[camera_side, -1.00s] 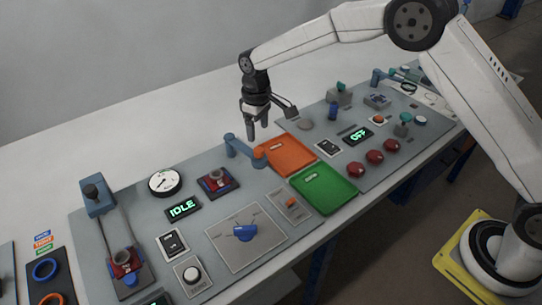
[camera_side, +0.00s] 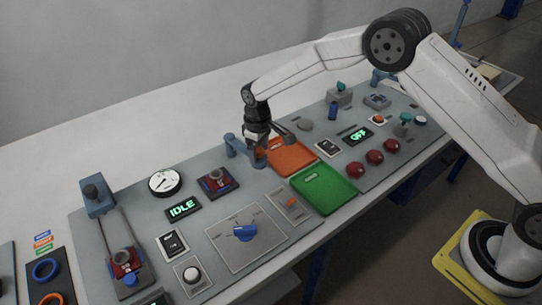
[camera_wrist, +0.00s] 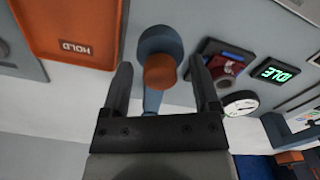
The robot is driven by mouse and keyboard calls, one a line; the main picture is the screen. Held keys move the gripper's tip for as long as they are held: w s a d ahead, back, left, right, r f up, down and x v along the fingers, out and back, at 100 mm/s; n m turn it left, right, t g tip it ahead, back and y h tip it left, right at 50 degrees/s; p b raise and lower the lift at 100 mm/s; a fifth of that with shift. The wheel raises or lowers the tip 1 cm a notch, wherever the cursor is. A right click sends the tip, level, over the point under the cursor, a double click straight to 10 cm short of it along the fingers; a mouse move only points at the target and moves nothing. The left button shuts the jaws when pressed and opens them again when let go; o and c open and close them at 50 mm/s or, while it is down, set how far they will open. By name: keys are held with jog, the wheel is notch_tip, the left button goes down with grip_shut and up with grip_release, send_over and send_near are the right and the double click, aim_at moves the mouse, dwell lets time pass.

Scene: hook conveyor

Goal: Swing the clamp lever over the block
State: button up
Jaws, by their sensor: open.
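The blue clamp lever (camera_side: 238,148) stands on the grey panel, its arm running from a post at the left toward the orange tray. In the wrist view its rounded blue end (camera_wrist: 160,40) and orange-brown knob (camera_wrist: 160,74) sit between my fingers. My gripper (camera_wrist: 162,88) is open, one finger on each side of the knob, and I see no clear contact. In the side view my gripper (camera_side: 257,146) is low over the lever's free end and hides it. The red block (camera_side: 214,184) sits in a dark fixture left of the lever; it also shows in the wrist view (camera_wrist: 224,68).
The orange HOLD tray (camera_side: 290,156) lies close to the right of my gripper, with the green tray (camera_side: 324,188) in front of it. A round gauge (camera_side: 164,182) and the IDLE display (camera_side: 183,208) are to the left. The white table behind the panel is clear.

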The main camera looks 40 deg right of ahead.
grip_shut()
dwell(1.5)
